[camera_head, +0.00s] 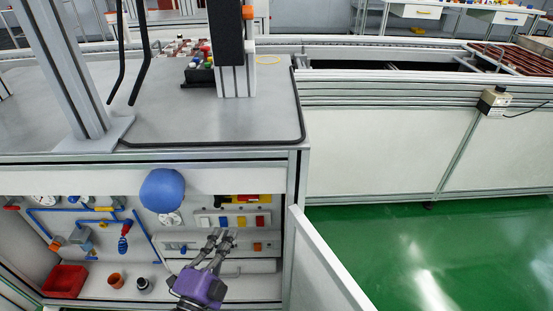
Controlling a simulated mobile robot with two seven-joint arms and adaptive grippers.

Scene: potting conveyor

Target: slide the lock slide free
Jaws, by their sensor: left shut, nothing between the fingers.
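My left gripper (221,236), on a purple body, is in the open cabinet below the conveyor table. Its dark fingers are shut with nothing between them, in front of the light control panels. A lower strip (230,248) carries an orange block (257,246) to the right of the fingertips. A yellow and red part (247,199) sits higher up. I cannot tell which of these is the lock slide, or whether the fingers touch a panel. My right gripper is not in view.
An open white door (322,270) stands right of the cabinet. A blue rounded thing (162,190) hides part of the cabinet. Blue pipes (85,209) and a red bin (65,281) are at the left. Green floor (450,240) is clear at the right.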

